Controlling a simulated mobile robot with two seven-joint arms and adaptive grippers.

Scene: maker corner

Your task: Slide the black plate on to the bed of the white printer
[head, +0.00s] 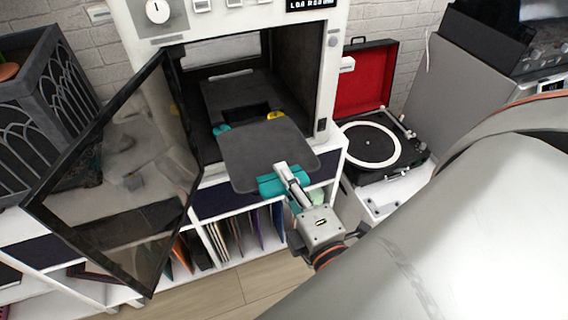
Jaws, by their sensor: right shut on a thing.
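The white printer (335,60) stands at the back, its dark glass door (115,180) swung open to the left. Its dark bed (240,95) shows inside, with a teal piece (220,130) at left and a yellow piece (276,115) at right near its front. The black plate (265,150) is level at the printer's opening, its near part sticking out in front. Its far edge overlaps the bed in the picture; I cannot tell whether they touch. My right gripper (285,175) is shut on the plate's near edge, by a teal part. My left gripper is out of view.
The printer stands on a white shelf unit (333,165) holding upright records. A turntable (375,145) with a raised red-lined lid is close to the right. A dark planter box (50,110) is at left. The open door bounds the space left of the plate.

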